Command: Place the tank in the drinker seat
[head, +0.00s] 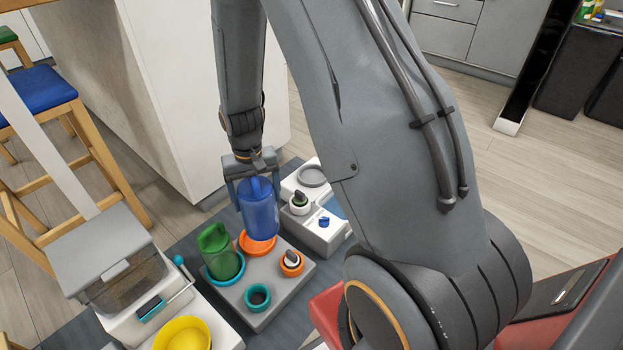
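A blue translucent tank (259,218) hangs roughly upright between the fingers of my gripper (257,196), which is shut on its sides. Its lower end is over or just behind the orange ring (257,246) on a grey base (277,290). I cannot tell whether it touches the ring. A green tank (216,246) stands in a teal ring (227,274) on the same base, to the left. A white unit (327,235) with a round recess (312,175) stands behind, to the right of the tank. My arm hides its right side.
The grey base also bears a small teal ring (257,298) and a small orange ring (292,264). A lidded feeder (118,270) and a yellow bowl (182,335) are at the left front. A white cabinet (170,100) rises behind. A blue-seated stool (36,98) stands left.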

